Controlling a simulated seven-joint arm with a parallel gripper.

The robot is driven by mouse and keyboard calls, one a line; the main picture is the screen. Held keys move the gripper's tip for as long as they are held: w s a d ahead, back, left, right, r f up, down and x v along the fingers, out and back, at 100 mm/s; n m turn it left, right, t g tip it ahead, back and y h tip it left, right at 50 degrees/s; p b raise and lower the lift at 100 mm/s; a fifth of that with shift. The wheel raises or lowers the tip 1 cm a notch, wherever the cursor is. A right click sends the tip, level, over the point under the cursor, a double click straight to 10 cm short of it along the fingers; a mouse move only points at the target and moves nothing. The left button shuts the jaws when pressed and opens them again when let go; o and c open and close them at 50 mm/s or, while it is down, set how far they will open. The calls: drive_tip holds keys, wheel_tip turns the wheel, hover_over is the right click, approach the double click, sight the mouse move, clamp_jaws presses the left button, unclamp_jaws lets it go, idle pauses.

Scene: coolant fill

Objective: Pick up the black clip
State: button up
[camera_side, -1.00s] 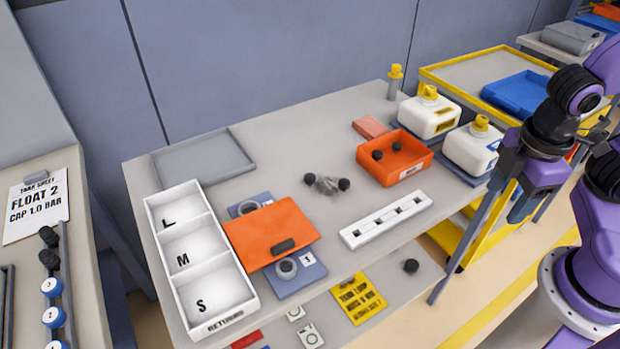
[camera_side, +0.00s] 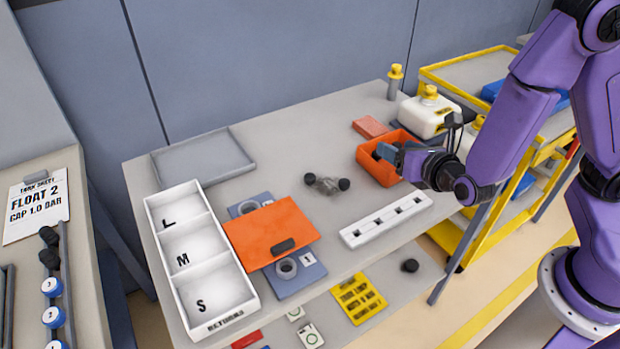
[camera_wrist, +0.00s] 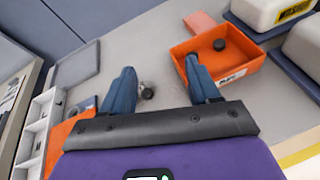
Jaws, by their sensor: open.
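No part is plainly recognisable as the black clip. Small black rounded pieces lie in the orange bin; one black piece (camera_wrist: 219,44) shows in the wrist view.
The orange bin (camera_side: 369,170) stands between a white jug (camera_side: 422,116) and a white slotted rail (camera_side: 385,219). A white tray marked L, M, S (camera_side: 192,262) and a grey tray (camera_side: 204,156) are at the left.

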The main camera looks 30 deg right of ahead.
drive_tip(key=a+f+n+y, duration=0.6)
drive_tip(key=a+n, duration=0.1)
approach(310, 176)
drive_tip(key=w, duration=0.3)
drive_tip(key=shift+w+a+f+g, duration=0.25)
drive_tip(key=shift+w+a+g, duration=0.05)
drive_tip(key=shift+w, duration=0.05)
drive_tip(key=shift+x, duration=2.55)
drive_tip(key=shift+s+a+f, duration=0.1)
drive_tip(key=shift+f, duration=0.05)
drive_tip(key=c, duration=1.1)
